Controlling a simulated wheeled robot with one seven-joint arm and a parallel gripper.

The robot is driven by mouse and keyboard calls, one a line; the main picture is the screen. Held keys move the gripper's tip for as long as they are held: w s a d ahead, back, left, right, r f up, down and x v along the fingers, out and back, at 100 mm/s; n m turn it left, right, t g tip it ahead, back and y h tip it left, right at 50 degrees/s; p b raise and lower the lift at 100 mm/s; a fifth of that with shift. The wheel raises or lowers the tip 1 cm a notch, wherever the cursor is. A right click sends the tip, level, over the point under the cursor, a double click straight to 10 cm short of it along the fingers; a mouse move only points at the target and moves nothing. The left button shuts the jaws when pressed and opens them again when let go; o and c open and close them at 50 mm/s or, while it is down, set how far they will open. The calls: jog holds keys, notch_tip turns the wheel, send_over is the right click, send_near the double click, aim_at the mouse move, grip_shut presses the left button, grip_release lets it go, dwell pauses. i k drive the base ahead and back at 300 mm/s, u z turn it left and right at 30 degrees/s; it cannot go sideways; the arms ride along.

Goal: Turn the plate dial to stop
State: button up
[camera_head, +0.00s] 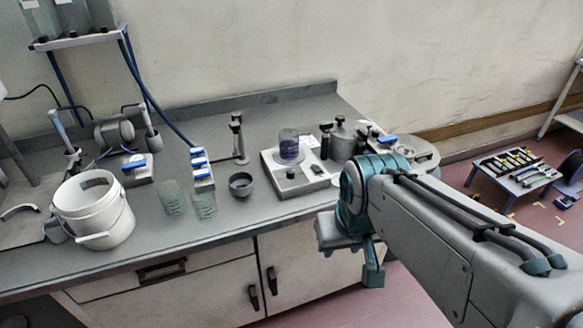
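A pale hot plate (268,158) stands on the grey bench, right of the middle. The pointer marks are too small to read. My gripper (350,262) hangs in front of the bench's front edge, to the right of and nearer than the plate, apart from it. Its fingers are partly hidden by the wrist, so I cannot tell their opening.
A dark bowl (241,185), two glasses (204,205) and a white bucket (92,214) stand left of the plate. A metal pot (342,145) and a dark-handled tool (326,140) stand close on its right. The bench strip before the plate is clear.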

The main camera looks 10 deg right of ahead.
aim_at(290, 174)
jog(key=z, duration=0.75)
jog(key=i, duration=0.7)
jog(key=u, duration=0.6)
